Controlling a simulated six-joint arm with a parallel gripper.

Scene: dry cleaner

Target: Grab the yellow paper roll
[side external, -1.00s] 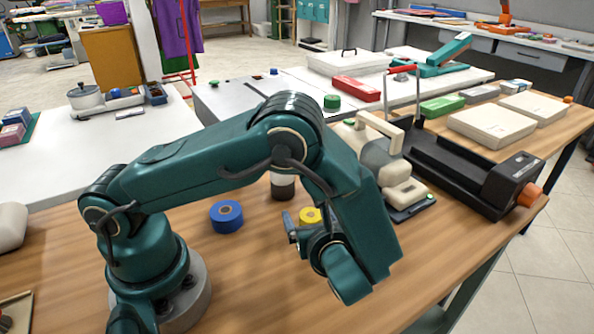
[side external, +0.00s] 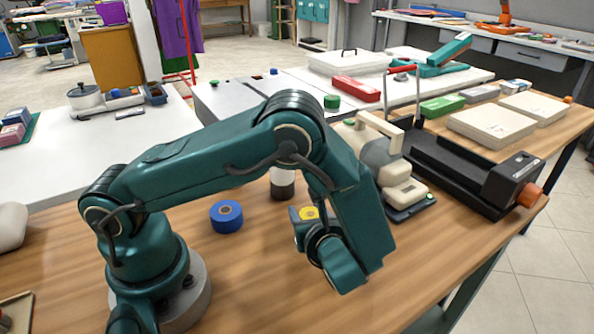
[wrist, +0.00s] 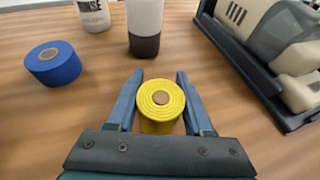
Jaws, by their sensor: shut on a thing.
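The yellow paper roll (wrist: 160,99) sits upright between the two blue-grey fingers of my gripper (wrist: 160,75) in the wrist view. My gripper is shut on it, with one finger on each side.
A blue roll (wrist: 53,64) stands to the left on the wooden table (side external: 240,265). A bottle with a dark base (wrist: 145,28) and a white labelled bottle (wrist: 94,15) stand behind. A beige machine (wrist: 285,45) on a dark base is at right.

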